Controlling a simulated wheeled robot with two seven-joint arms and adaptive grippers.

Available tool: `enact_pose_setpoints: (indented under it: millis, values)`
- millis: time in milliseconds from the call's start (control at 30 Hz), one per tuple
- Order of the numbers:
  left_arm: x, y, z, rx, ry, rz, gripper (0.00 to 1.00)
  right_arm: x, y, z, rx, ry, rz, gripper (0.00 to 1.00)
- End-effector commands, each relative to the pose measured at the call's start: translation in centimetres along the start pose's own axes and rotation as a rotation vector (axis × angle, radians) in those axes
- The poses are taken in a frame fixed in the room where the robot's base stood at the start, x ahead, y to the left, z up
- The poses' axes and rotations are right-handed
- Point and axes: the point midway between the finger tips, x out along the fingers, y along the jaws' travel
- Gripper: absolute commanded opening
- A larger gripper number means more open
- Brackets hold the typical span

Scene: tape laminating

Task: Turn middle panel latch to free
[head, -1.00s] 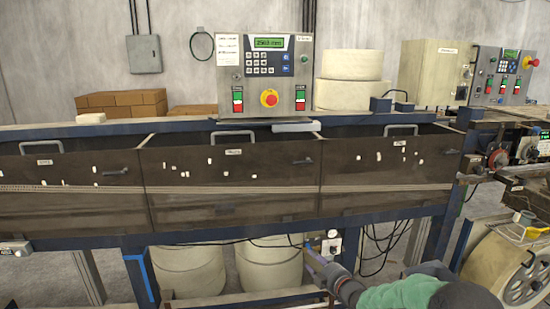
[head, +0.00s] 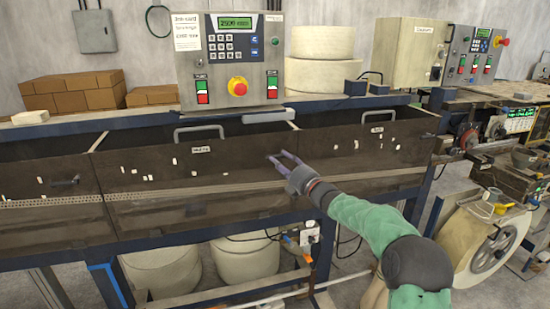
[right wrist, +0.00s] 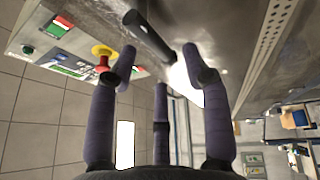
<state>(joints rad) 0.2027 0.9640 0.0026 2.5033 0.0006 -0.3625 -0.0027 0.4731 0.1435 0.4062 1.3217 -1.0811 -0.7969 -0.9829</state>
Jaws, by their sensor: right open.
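The middle panel (head: 150,198) is a dark brown metal door with a pale handle on top and a small white label. Its latch, a short black bar (right wrist: 148,34), shows in the right wrist view, lying slantwise against the panel. In the head view the latch is hidden behind my right gripper (head: 278,161), which is at the panel's upper right. The right gripper's purple fingers (right wrist: 159,58) are open, spread to either side of the latch's near end. I cannot tell whether they touch it. My left gripper is not in view.
The left panel's latch (head: 65,182) sticks out at the far left. The right panel (head: 350,160) adjoins the middle one. A control box (head: 232,62) with a red button stands above on the blue frame. A large reel (head: 487,245) stands low on the right.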

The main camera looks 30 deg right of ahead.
Motion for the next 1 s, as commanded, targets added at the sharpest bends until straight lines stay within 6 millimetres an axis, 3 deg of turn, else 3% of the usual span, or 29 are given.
enact_pose_setpoints:
  millis: [100,300,667,833,1000]
  values:
    - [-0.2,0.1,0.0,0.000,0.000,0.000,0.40,1.7,0.0,-0.1,0.001,0.001,0.001,0.49]
    - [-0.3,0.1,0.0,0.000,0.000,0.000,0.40,3.1,0.0,-0.1,0.002,0.001,0.000,0.49]
    - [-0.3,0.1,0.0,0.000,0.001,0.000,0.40,3.4,0.0,0.0,0.002,0.000,0.000,0.49]
    - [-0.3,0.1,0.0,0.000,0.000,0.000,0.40,3.4,0.0,0.0,0.002,0.000,0.000,0.01]
    - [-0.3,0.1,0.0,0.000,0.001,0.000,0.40,3.4,0.0,0.0,0.002,0.000,0.000,0.00]
